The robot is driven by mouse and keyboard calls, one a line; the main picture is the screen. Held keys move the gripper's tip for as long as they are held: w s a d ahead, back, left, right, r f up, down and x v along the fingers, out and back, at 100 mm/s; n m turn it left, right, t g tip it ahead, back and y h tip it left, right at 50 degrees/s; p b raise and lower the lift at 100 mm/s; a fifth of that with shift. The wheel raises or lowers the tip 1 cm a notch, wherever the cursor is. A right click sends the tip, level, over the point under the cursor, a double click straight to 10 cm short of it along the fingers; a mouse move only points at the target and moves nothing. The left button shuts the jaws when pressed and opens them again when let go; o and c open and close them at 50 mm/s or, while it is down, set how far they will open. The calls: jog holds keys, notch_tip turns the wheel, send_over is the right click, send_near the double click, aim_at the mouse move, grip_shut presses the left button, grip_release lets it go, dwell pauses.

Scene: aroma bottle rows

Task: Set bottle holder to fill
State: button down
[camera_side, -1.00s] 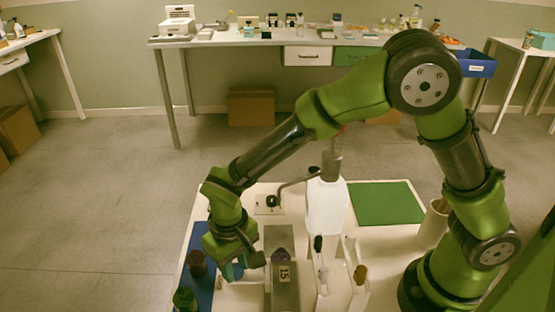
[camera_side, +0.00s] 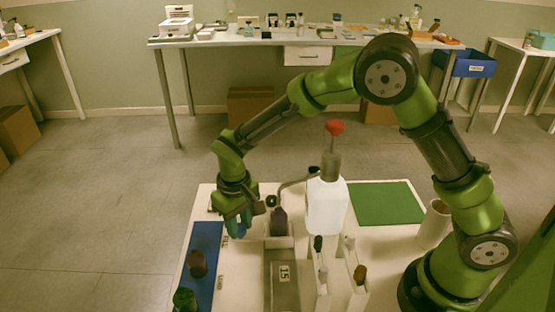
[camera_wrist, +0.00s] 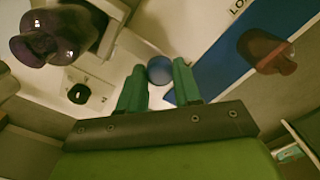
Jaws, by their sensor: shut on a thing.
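My gripper (camera_side: 240,226) is low over the left side of the rail. In the wrist view its teal fingers (camera_wrist: 159,88) are closed around a round blue knob (camera_wrist: 160,70). The pale bottle holder (camera_side: 280,243) stands at the far end of the grey rail (camera_side: 284,292), just right of my gripper. A dark purple bottle (camera_side: 279,222) stands upright in it; the bottle also shows in the wrist view (camera_wrist: 45,42). Small lettering lies on the table near my gripper, too small to read surely. The link between knob and holder is mostly hidden.
A white pump bottle (camera_side: 327,205) with a red top (camera_side: 335,127) stands behind right; its thin spout reaches left toward the purple bottle. A blue mat (camera_side: 208,240) with a brown bottle (camera_side: 198,264) and a green-capped bottle (camera_side: 185,298) lies left. A green mat (camera_side: 384,203) is clear.

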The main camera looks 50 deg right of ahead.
jog(key=shift+w+d, duration=0.25)
jog(key=c, duration=1.1)
grip_release()
jog(key=o, duration=0.3)
jog(key=shift+s+a, duration=0.1)
jog(key=shift+r, duration=0.1)
notch_tip(320, 180, up, 17)
jog(key=shift+f, duration=0.1)
jog(key=s+d+r+m+t, duration=0.1)
jog(key=s+d+t, duration=0.1)
jog(key=s+d, duration=0.2)
jog(key=s+d+r+m+t+y, duration=0.1)
jog(key=s+d+t, duration=0.2)
jog(key=s, duration=0.5)
jog(key=s+d+r+m+t+y, duration=0.1)
jog(key=s+d+r+m+t, duration=0.1)
jog(key=s+d, duration=0.3)
jog(key=shift+s+d, duration=0.35)
jog(key=shift+s, duration=0.4)
